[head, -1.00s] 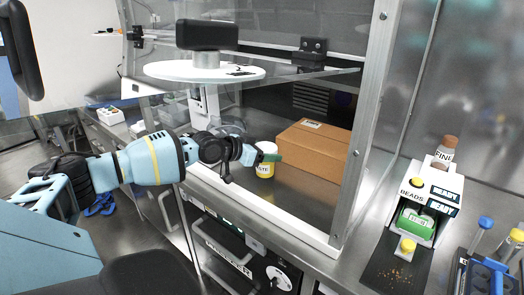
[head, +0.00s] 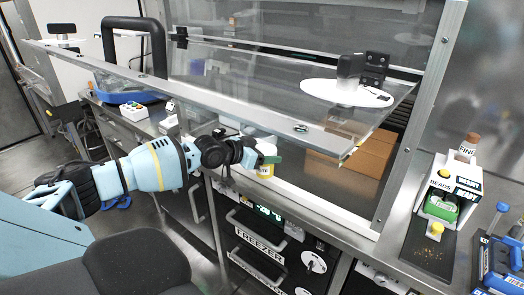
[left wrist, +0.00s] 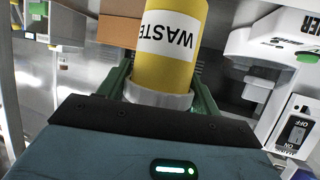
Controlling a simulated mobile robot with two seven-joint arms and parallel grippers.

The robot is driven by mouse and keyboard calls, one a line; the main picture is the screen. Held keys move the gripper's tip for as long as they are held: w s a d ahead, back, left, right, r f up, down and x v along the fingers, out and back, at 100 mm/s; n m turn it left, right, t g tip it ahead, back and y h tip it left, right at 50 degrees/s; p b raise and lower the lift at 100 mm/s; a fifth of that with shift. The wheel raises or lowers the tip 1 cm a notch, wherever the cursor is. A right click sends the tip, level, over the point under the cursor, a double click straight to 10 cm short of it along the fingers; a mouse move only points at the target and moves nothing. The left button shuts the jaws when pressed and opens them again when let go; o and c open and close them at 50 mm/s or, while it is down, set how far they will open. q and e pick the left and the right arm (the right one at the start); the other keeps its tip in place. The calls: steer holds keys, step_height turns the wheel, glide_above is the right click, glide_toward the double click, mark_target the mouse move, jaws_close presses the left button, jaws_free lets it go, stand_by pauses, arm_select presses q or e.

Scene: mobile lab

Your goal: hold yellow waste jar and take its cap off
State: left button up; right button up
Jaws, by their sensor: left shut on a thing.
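The yellow waste jar (head: 265,171) is upright at the front of the glass-fronted hood. Its white cap (head: 267,149) shows at the top. My left gripper (head: 268,158) is shut on the jar near its cap end, with green fingers on both sides. In the left wrist view the jar (left wrist: 170,62) fills the top middle, with its WASTE label upside down. The pale cap (left wrist: 158,97) lies between the fingers there. I cannot tell whether the fingers press on the cap alone. My right gripper is not in view.
A cardboard box (head: 350,172) stands in the hood, right of the jar. The glass sash's metal edge (head: 230,108) passes above my left arm. A beads dispenser (head: 447,196) and blue rack (head: 503,262) are at the right. A freezer (head: 262,240) sits below the worktop.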

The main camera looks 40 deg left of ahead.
arm_select(q)
steer(key=shift+s+a+r, duration=0.1)
steer(key=shift+s+a, duration=0.15)
steer(key=shift+s, duration=0.35)
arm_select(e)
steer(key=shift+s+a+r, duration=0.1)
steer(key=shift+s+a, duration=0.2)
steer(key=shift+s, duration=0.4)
arm_select(q)
steer(key=o, duration=0.3)
steer(key=c, duration=0.7)
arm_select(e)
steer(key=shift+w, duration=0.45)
arm_select(q)
steer(key=shift+d, duration=0.1)
